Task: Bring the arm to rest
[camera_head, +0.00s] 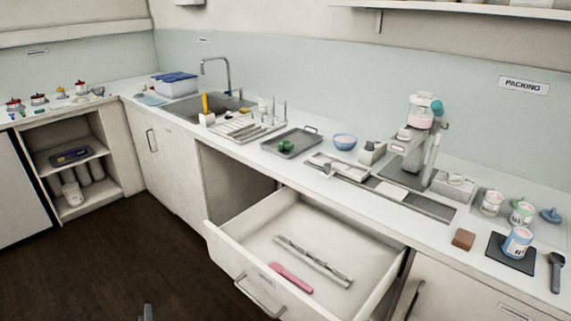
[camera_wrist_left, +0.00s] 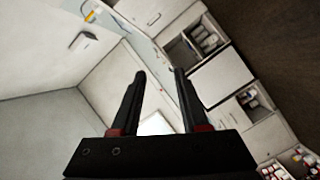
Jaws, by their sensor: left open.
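My left gripper (camera_wrist_left: 156,85) is open and empty in the left wrist view, its two dark fingers apart with nothing between them. In the head view only a small grey tip of my left gripper (camera_head: 147,312) shows at the bottom edge, over the dark floor and left of the open drawer. It is clear of the counter and touches nothing that I can see. My right gripper is in neither view.
An open drawer (camera_head: 225,240) juts out from the counter (camera_head: 262,152), holding a pink spatula (camera_head: 291,278) and a grey metal strip. A mill machine (camera_head: 415,140), a tray (camera_head: 291,143) and jars stand on the counter. The dark floor (camera_head: 95,265) at left is clear.

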